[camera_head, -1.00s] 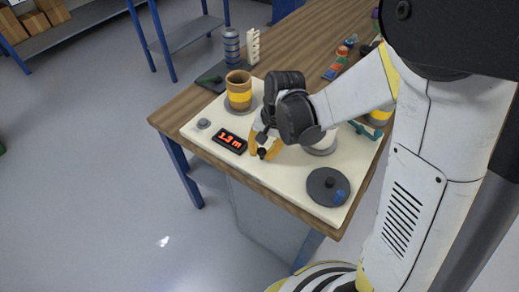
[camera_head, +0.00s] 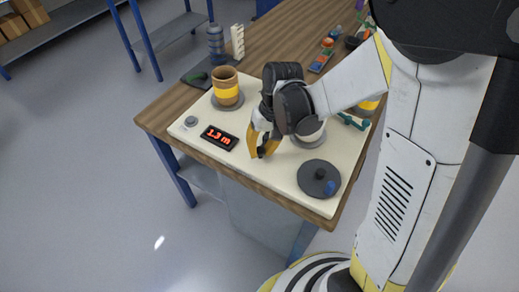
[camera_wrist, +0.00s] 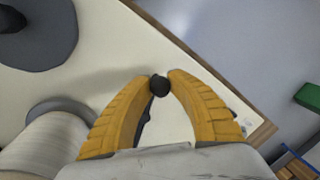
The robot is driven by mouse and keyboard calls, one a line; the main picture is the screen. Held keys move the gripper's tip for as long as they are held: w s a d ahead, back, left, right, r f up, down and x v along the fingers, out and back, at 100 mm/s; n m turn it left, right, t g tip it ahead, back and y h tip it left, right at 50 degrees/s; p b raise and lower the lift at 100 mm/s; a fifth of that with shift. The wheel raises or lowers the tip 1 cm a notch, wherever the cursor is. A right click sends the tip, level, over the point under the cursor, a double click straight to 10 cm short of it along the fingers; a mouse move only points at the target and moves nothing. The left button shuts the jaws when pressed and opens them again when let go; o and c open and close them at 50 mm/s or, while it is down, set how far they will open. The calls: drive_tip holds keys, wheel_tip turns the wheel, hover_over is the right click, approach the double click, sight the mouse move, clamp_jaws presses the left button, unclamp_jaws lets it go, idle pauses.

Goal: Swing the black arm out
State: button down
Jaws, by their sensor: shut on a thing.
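A black knob (camera_wrist: 159,85), apparently the end of the black arm, sits between the yellow fingertips of my gripper (camera_wrist: 160,78) in the wrist view. My gripper is shut on it. In the head view my gripper (camera_head: 263,153) is low over the cream board (camera_head: 268,182), right of the display. The rest of the black arm is mostly hidden behind my fingers and wrist. A white roller (camera_head: 311,136) stands just behind my gripper, partly covered by it; it also shows in the wrist view (camera_wrist: 40,150).
The board holds a red-lit display (camera_head: 219,138), a brown roll with a yellow band (camera_head: 227,88), a grey button (camera_head: 191,122), a dark disc with a knob (camera_head: 318,180) and a green handle (camera_head: 354,122). Bare board lies between my gripper and the dark disc.

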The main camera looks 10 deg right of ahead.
drive_tip(key=c, duration=1.2)
unclamp_jaws()
drive_tip(key=shift+d, duration=0.1)
drive_tip(key=shift+o, duration=0.2)
wheel_tip(320, 180, up, 12)
drive_tip(key=d, duration=0.2)
drive_tip(key=shift+d, duration=0.15)
drive_tip(key=shift+f, duration=0.1)
